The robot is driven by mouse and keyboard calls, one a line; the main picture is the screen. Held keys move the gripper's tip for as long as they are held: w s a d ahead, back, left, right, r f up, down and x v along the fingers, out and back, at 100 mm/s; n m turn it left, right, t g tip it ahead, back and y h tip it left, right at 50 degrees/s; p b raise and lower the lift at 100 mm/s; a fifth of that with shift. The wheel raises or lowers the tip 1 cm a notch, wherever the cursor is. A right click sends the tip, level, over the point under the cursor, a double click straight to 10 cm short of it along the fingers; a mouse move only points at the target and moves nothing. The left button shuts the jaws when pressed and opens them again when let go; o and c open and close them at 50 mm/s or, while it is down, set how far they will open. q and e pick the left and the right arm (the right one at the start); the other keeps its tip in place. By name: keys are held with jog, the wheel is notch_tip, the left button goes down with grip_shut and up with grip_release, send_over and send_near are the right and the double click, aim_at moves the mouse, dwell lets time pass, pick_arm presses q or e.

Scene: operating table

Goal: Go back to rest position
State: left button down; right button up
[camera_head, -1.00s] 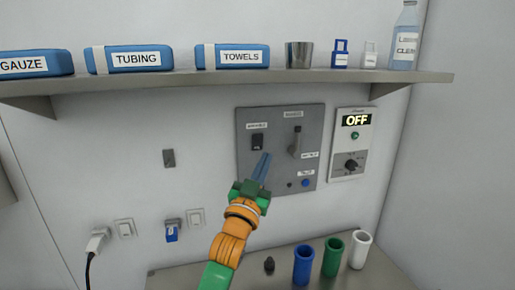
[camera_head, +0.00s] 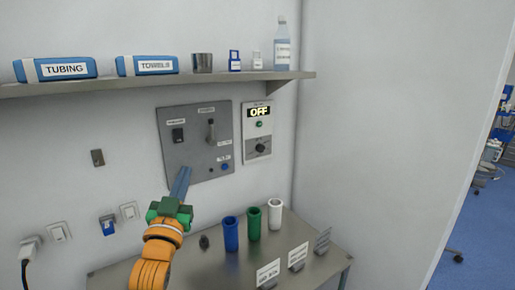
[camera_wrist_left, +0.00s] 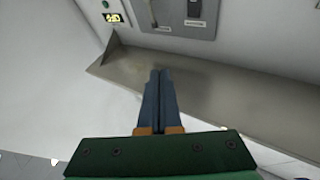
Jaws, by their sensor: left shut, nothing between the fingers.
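My left gripper (camera_head: 181,183) is shut and empty, its blue fingers together, just below the grey switch panel (camera_head: 189,158) on the wall in the head view. A small gap of view separates its tips from the panel's rocker switch. In the left wrist view the closed fingers (camera_wrist_left: 160,75) point toward a grey metal surface (camera_wrist_left: 215,95), with the grey panel (camera_wrist_left: 178,14) above. My right gripper is in neither view.
A wall shelf (camera_head: 180,81) holds labelled packs, a metal cup and a bottle. Below, a metal table (camera_head: 215,268) holds blue (camera_head: 231,234), green (camera_head: 254,225) and white (camera_head: 275,214) cylinders and label stands. A control box (camera_head: 257,148) reads OFF. Open floor (camera_head: 465,225) lies far right.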

pick_arm(q)
notch_tip(320, 180, down, 10)
jog(key=s+g, duration=0.1)
jog(key=g, duration=0.2)
jog(key=s+f+g, duration=0.3)
jog(key=s+f, duration=0.2)
jog(key=f, duration=0.2)
jog(key=s+f+g, duration=0.3)
jog(key=s+f, duration=0.3)
jog(key=f, duration=0.1)
jog(key=s+f+g, duration=0.3)
jog(key=s+f, duration=0.3)
jog(key=f, duration=0.1)
jog(key=shift+a+g, duration=0.25)
jog(key=shift+g, duration=0.05)
jog(key=s+f+g, duration=0.3)
jog(key=s, duration=0.6)
jog(key=s+f+g, duration=0.3)
jog(key=s, duration=0.5)
notch_tip(320, 180, down, 18)
jog(key=s+g, duration=0.1)
jog(key=s, duration=0.2)
jog(key=s+a+f+g, duration=0.1)
jog(key=s+f, duration=0.7)
jog(key=s, duration=0.3)
jog(key=shift+a+f+g, duration=0.3)
jog(key=shift+a, duration=0.05)
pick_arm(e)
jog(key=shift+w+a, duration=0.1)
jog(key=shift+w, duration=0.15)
